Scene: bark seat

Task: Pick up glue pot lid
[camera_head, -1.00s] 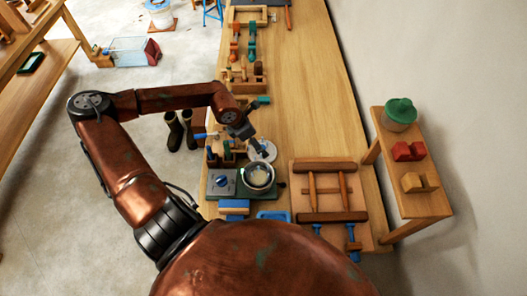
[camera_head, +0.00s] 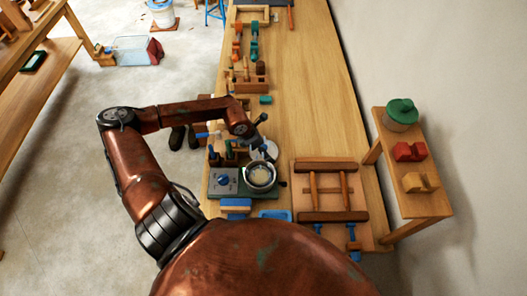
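The glue pot (camera_head: 261,177) stands open on the green-based burner unit, with pale contents visible. A pale grey round disc, which looks like the glue pot lid (camera_head: 271,147), is just behind the pot, partly hidden by my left gripper. My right gripper is not in view.
A tool holder (camera_head: 229,153) stands close left of the gripper. A wooden frame press (camera_head: 331,190) lies to the right. Blue blocks (camera_head: 236,206) lie in front. The bench middle behind is clear.

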